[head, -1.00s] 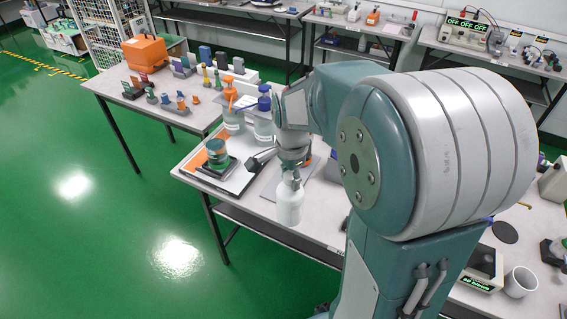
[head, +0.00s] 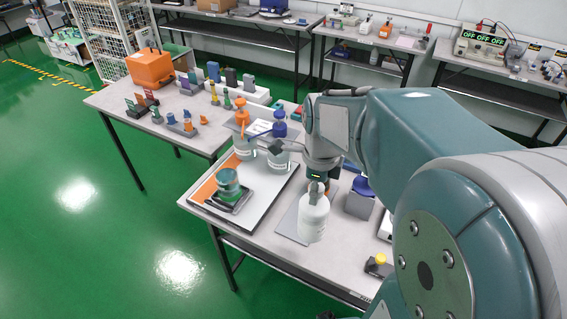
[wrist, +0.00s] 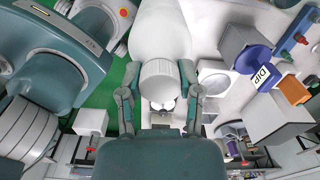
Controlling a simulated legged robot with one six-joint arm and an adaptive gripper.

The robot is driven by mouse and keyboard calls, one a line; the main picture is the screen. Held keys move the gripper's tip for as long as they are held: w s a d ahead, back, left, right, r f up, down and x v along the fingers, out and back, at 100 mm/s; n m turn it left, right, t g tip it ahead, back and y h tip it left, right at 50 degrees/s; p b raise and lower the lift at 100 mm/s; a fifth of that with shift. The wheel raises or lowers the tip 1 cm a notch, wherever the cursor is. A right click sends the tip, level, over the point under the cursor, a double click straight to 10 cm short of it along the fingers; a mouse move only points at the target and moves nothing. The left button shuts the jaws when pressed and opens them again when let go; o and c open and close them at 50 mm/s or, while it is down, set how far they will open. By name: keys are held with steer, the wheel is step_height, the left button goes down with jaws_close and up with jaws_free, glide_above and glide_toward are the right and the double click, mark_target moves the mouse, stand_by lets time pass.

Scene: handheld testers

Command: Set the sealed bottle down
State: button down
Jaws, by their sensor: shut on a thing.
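In the wrist view the bottle (wrist: 159,35) fills the top middle, and the two fingers of my gripper (wrist: 160,92) press on either side of the ribbed cap (wrist: 162,78). In the head view the bottle's base overlaps the right part of a thin grey mat (head: 288,222) on the bench. I cannot tell whether the base touches the mat.
Two pump bottles, orange-topped (head: 243,140) and blue-topped (head: 280,150), stand behind. A grey block (head: 359,204) and a yellow-knobbed item (head: 379,264) stand to the right. The front bench edge is close.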

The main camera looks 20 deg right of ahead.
steer(key=w+d+f, duration=0.1)
steer(key=w+f, duration=0.8)
steer(key=f, duration=0.2)
steer(key=shift+w+d, duration=0.35)
steer(key=shift+d, duration=0.05)
steer(key=shift+f, duration=0.1)
steer(key=shift+c, duration=1.4)
jaws_free()
